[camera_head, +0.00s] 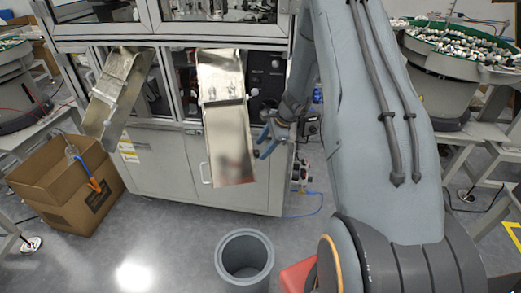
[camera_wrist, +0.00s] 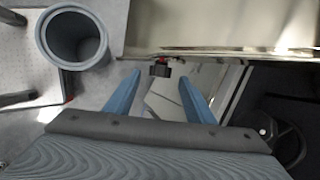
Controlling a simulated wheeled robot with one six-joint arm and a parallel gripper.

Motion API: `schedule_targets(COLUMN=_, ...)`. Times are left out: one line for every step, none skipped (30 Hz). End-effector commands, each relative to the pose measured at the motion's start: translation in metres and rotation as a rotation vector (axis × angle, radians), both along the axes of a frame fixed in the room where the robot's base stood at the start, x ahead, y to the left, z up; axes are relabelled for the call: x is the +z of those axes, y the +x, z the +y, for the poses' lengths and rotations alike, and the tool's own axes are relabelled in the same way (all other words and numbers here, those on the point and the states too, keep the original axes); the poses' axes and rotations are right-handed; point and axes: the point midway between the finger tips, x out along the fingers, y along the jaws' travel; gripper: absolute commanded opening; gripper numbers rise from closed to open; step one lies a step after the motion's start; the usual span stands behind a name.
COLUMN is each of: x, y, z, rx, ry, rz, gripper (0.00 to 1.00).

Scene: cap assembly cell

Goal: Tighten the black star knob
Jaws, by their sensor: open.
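A small black knob (camera_wrist: 160,70) with a red bit beside it shows in the wrist view, under the edge of the metal chute (camera_wrist: 215,25). Its star shape is too small to make out. My gripper (camera_wrist: 160,79) is open, with its blue fingers pointing toward the knob. The knob appears between the fingertips, and no contact shows. In the head view my gripper (camera_head: 262,146) is just right of the middle metal chute (camera_head: 229,140), in front of the cabinet. I cannot make out the knob in the head view.
A grey bin (camera_head: 244,257) stands on the floor and also shows in the wrist view (camera_wrist: 74,39). A second chute (camera_head: 117,95) and a cardboard box (camera_head: 62,192) are at left. Bowl feeders stand on both sides. A dark panel (camera_head: 267,80) is behind my gripper. Floor left of the bin is clear.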

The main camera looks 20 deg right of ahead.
Motion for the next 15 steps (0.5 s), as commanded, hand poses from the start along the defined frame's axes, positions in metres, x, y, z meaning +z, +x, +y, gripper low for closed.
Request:
schedule_targets(x=-0.006, y=0.001, z=0.003, rx=0.001, ry=0.000, rz=0.002, gripper=0.49)
schedule_targets(x=-0.009, y=0.002, z=0.004, rx=0.001, ry=0.001, rz=0.002, gripper=0.49)
schedule_targets(x=-0.012, y=0.004, z=0.005, rx=0.001, ry=0.001, rz=0.002, gripper=0.49)
schedule_targets(x=-0.015, y=0.005, z=0.006, rx=0.001, ry=0.001, rz=0.001, gripper=0.49)
schedule_targets(x=-0.017, y=0.006, z=0.006, rx=0.001, ry=0.000, rz=0.001, gripper=0.49)
schedule_targets(x=-0.020, y=0.007, z=0.007, rx=0.001, ry=0.000, rz=0.001, gripper=0.49)
schedule_targets(x=-0.021, y=0.007, z=0.008, rx=0.002, ry=-0.001, rz=0.000, gripper=0.49)
schedule_targets(x=-0.022, y=0.008, z=0.008, rx=0.002, ry=-0.001, rz=0.000, gripper=0.49)
schedule_targets(x=-0.024, y=0.008, z=0.009, rx=0.002, ry=-0.001, rz=-0.001, gripper=0.49)
schedule_targets(x=-0.024, y=0.009, z=0.009, rx=0.001, ry=0.000, rz=0.000, gripper=0.49)
schedule_targets(x=-0.025, y=0.009, z=0.009, rx=0.001, ry=0.000, rz=0.000, gripper=0.49)
schedule_targets(x=-0.025, y=0.009, z=0.009, rx=0.001, ry=-0.001, rz=0.000, gripper=0.49)
schedule_targets(x=-0.026, y=0.009, z=0.010, rx=0.001, ry=0.000, rz=0.000, gripper=0.49)
schedule_targets(x=-0.026, y=0.009, z=0.009, rx=0.001, ry=-0.001, rz=0.000, gripper=0.49)
schedule_targets(x=-0.026, y=0.009, z=0.009, rx=0.001, ry=-0.001, rz=0.000, gripper=0.49)
